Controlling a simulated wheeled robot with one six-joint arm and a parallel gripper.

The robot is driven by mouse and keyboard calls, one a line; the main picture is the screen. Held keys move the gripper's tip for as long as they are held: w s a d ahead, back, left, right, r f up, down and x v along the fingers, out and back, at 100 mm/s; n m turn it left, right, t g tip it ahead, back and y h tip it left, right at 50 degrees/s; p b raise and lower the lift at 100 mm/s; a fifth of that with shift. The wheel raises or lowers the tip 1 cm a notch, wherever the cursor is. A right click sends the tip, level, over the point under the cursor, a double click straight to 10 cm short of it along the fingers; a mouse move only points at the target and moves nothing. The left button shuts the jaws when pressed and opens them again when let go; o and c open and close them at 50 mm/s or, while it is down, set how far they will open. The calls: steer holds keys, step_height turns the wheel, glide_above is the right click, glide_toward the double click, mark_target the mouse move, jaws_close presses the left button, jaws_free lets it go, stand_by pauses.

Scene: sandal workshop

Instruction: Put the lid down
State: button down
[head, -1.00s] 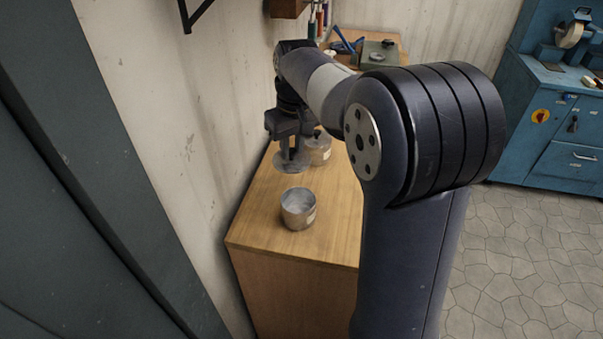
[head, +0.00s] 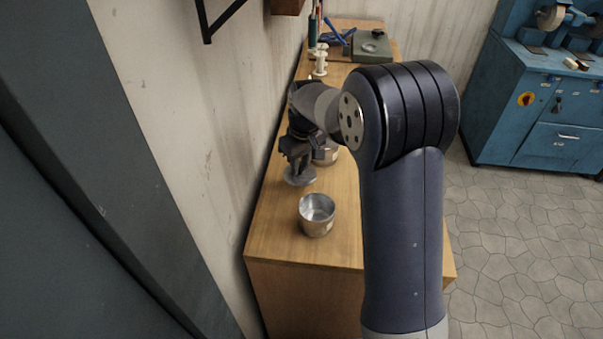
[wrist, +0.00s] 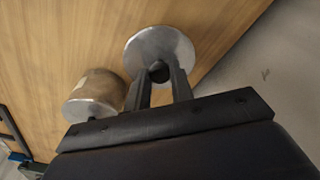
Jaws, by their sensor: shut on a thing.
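The lid is a round grey metal disc (head: 300,179) with a dark knob, close to the wooden bench top. It also shows in the wrist view (wrist: 160,48). My gripper (head: 298,166) is shut on the lid's knob, with both fingers beside the knob in the wrist view (wrist: 160,75). I cannot tell whether the lid touches the bench. An open metal pot (head: 318,222) stands nearer the front of the bench, without a cover. A second metal pot (head: 326,153) stands just behind and right of the lid, partly hidden by my arm; it also shows in the wrist view (wrist: 97,92).
The wooden bench (head: 275,238) runs along the wall, which is close on the left. White spools (head: 320,64), blue-handled tools (head: 335,37) and a green box (head: 371,47) stand at its far end. A blue machine cabinet (head: 545,110) is at the right.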

mark_target(301, 167)
steer(key=shift+f, duration=2.05)
steer(key=shift+f, duration=0.1)
steer(key=c, duration=1.2)
jaws_free()
steer(key=shift+c, duration=0.2)
step_height(301, 167, up, 12)
steer(key=s, duration=0.1)
steer(key=shift+d, duration=0.45)
steer(key=shift+s, duration=0.1)
steer(key=f, duration=0.7)
steer(key=w+f, duration=0.1)
steer(key=f, duration=0.3)
steer(key=shift+a+f+p, duration=0.2)
steer(key=shift+a+p, duration=0.1)
steer(key=shift+a, duration=0.1)
steer(key=shift+w, duration=0.15)
steer(key=shift+r+b, duration=0.3)
steer(key=shift+r, duration=1.2)
